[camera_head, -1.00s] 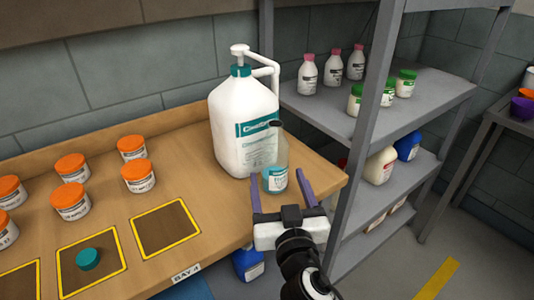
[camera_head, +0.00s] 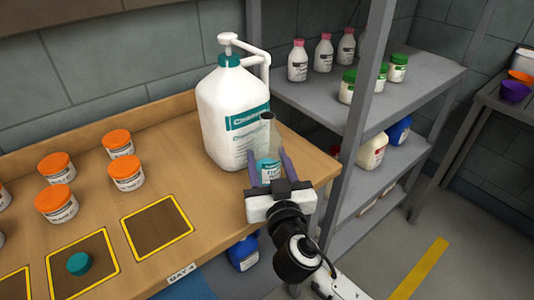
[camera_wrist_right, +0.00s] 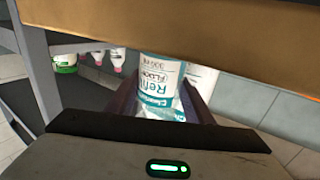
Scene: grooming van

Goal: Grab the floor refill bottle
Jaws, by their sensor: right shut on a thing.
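The floor refill bottle (camera_head: 268,168) is small and clear, with a dark neck and a teal and white label. It stands upright at the bench's right end, just in front of the large white pump jug. My right gripper (camera_head: 268,156) is shut on it, one purple finger on each side. In the right wrist view the bottle (camera_wrist_right: 161,80) sits between the fingers, and its label reads "Refill" and "FLOOR". My left gripper is not in view. A teal cap (camera_head: 79,263) lies in a yellow-outlined bay square.
The white pump jug (camera_head: 222,120) stands close behind the bottle. Several orange-lidded jars (camera_head: 126,172) stand on the bench (camera_head: 190,183) to the left. A grey shelf post (camera_head: 362,120) rises close on the right. One outlined square (camera_head: 157,227) is empty.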

